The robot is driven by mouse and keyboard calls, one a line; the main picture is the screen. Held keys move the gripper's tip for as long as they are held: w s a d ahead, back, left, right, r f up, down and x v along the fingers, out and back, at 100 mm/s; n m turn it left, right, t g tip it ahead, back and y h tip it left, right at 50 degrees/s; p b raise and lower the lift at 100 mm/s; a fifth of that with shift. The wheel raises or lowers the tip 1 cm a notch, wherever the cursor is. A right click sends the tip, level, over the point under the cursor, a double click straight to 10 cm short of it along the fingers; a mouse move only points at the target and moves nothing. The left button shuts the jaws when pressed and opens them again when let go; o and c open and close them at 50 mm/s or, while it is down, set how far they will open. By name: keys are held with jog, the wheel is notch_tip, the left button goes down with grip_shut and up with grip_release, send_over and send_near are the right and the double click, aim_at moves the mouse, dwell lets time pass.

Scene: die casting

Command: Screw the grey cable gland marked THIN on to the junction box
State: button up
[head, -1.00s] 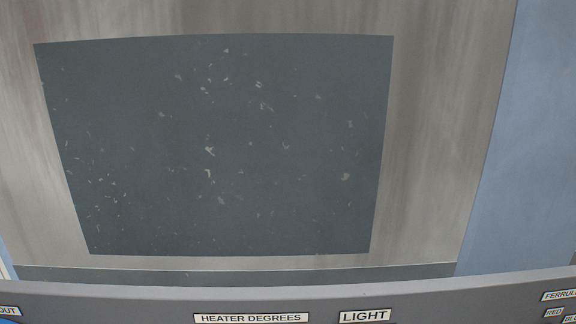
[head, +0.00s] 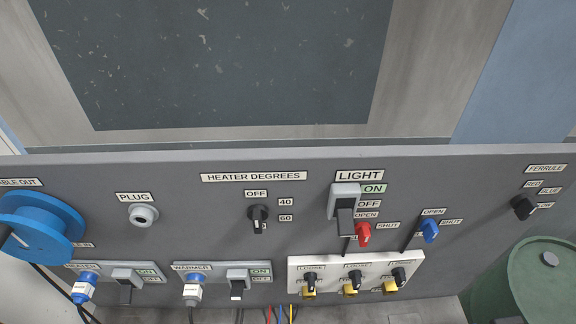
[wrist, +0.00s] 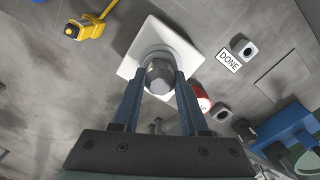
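In the wrist view a grey faceted piece, which looks like a cable gland (wrist: 159,76), sits between the fingertips of my gripper (wrist: 160,80). Both blue-grey fingers appear to touch its sides. No THIN marking can be read on it. Behind it is a white square plate (wrist: 185,50) with a round pale part at its middle; I cannot tell whether the piece touches it. I cannot pick out the junction box with certainty in either view. My gripper is not in the head view.
The wrist view shows a DONE label (wrist: 229,61), a grey block (wrist: 243,46), a yellow part (wrist: 90,27), a red part (wrist: 201,98) and a blue object (wrist: 285,125). The head view shows a grey switch panel (head: 190,235), a blue reel (head: 38,228) and a green drum (head: 545,283).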

jog(key=o, duration=0.5)
jog(key=shift+s+a+f, duration=0.15)
jog(key=shift+s+f, duration=0.15)
jog(key=shift+f, duration=0.15)
jog(key=shift+a, duration=0.1)
jog(key=r+p, duration=0.1)
jog(key=r, duration=0.1)
jog(key=p, duration=0.1)
jog(key=shift+w+r+p, duration=0.25)
jog(key=shift+r+p, duration=0.1)
jog(key=shift+r, duration=0.05)
jog(key=r+p, duration=0.4)
jog(key=shift+d+r, duration=0.15)
jog(key=shift+d, duration=0.05)
jog(key=shift+r, duration=1.2)
